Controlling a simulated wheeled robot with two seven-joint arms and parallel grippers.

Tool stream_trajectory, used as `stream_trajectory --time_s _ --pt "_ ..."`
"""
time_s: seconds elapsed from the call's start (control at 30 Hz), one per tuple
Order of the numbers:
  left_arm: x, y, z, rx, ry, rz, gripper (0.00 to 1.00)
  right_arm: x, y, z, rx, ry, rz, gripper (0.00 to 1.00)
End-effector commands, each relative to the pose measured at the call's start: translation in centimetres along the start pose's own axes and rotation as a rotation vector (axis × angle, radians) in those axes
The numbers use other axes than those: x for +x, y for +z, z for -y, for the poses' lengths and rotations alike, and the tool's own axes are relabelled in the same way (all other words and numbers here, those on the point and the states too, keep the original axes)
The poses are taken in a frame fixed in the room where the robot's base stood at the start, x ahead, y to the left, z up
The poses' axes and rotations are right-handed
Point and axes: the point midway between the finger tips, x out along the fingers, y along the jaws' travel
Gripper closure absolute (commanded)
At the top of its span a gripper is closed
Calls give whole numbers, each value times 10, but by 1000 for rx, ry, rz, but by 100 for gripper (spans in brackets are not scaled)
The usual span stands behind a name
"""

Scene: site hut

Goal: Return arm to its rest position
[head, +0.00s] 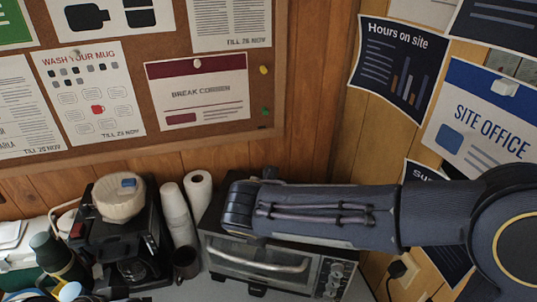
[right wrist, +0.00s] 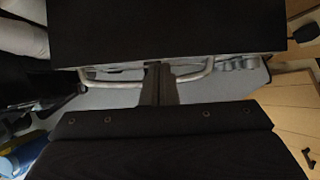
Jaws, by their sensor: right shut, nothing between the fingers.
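My right arm (head: 325,212) comes in from the right in the head view and reaches across in front of the wall, over the toaster oven (head: 215,243). Its gripper fingers cannot be made out there. In the right wrist view my right gripper (right wrist: 158,70) is shut and empty, its fingers together in the middle. A curved silver bar, which looks like the oven handle (right wrist: 195,75), shows behind and to both sides of the fingers. I cannot tell whether they touch it. My left gripper is in neither view.
A coffee maker (head: 105,235), stacked cups (head: 178,215) and a paper roll (head: 198,190) stand left of the oven. A dark green flask (head: 62,262) is at the far left. A pinboard (head: 280,60) and posters cover the walls. A plug (head: 397,268) sits at the right.

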Motion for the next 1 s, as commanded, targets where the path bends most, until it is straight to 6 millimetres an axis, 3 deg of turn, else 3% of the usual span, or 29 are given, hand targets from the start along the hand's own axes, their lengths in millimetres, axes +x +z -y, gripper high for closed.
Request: stream_trajectory --time_s 0.13,0.27,0.4,0.6,0.8,1.0 --pt "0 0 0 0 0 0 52 -2 3 15 89 -4 -15 100" --pt "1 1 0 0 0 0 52 -8 7 68 423 -24 -77 100" --pt "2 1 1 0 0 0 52 -19 -6 143 996 -61 -179 100" --pt "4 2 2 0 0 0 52 -39 -51 219 1856 -117 -328 100" --pt "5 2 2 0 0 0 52 -55 -96 251 2623 -152 -497 100" --pt "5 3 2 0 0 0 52 -62 -117 254 3032 -162 -635 100"
